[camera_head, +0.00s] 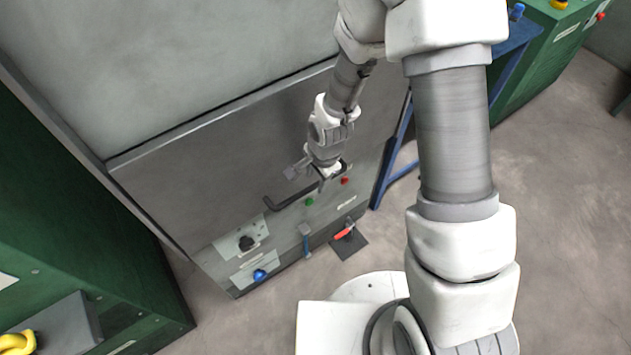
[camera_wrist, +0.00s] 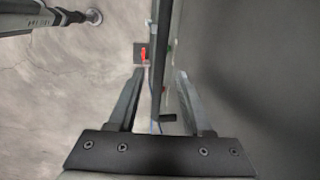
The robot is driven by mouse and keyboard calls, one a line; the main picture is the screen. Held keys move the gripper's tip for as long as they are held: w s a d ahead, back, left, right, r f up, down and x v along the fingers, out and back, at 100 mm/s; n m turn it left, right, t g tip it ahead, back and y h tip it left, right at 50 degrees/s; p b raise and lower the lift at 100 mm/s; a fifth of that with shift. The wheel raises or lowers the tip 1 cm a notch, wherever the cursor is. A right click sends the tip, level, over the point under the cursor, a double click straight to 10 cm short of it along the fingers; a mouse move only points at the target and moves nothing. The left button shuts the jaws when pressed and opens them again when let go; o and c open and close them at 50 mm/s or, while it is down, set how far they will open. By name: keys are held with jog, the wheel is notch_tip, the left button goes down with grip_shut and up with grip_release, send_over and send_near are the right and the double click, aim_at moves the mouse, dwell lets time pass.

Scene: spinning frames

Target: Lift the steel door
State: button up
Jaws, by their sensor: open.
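The steel door (camera_head: 210,165) is a wide grey metal panel. It looks lowered, with its lower edge just above a control panel (camera_head: 255,252). A dark bar handle (camera_head: 283,202) runs along its lower part. My gripper (camera_head: 321,183) is at the right end of the handle, with its fingers open. In the wrist view, the handle (camera_wrist: 157,70) runs between the two open fingers (camera_wrist: 158,85), with a gap on each side. The door face (camera_wrist: 265,65) fills the right side there. Whether the fingers reach fully around the bar is unclear.
The control panel has a black knob (camera_head: 246,243), a blue knob (camera_head: 259,275), a green button (camera_head: 310,201) and a red button (camera_head: 345,181). A red-handled lever (camera_head: 344,232) sits below. Green cabinets (camera_head: 75,190) stand left and upper right. Floor is open at right.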

jog(key=shift+w+a+f, duration=0.1)
jog(key=shift+w+f, duration=0.05)
jog(key=shift+f, duration=0.85)
grip_shut()
dwell(0.8)
